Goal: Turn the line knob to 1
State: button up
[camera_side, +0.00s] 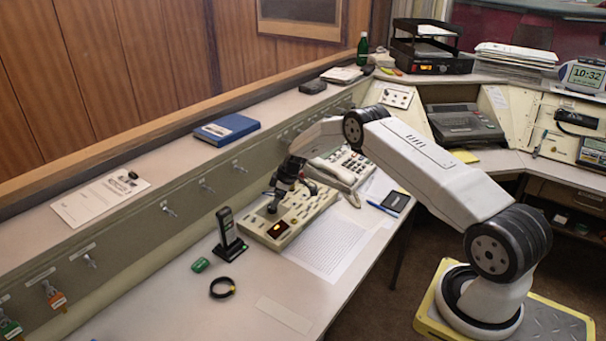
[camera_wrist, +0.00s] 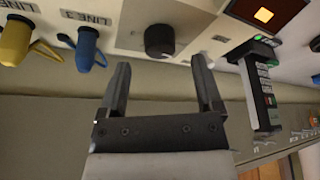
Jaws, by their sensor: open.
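The line knob (camera_wrist: 160,40) is a round black knob on the cream console panel, seen in the wrist view just beyond my fingertips and centred between them. Its pointer and the number it stands at are not readable. My gripper (camera_wrist: 161,64) is open, one finger to each side of the knob's line, with nothing between the fingers. In the side view my gripper (camera_side: 287,183) hangs low over the left part of the cream console (camera_side: 305,207). There the gripper partly hides the panel.
Beside the knob are a blue plug (camera_wrist: 88,48) and a yellow plug (camera_wrist: 14,40) with line labels, and a lit orange display (camera_wrist: 264,14). A black handset (camera_side: 228,232) stands close to the console's left end. A telephone (camera_side: 342,168) sits behind. Papers (camera_side: 325,245) lie in front.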

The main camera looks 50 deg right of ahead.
jog(key=shift+x, duration=1.65)
jog(key=shift+r, duration=0.1)
grip_shut()
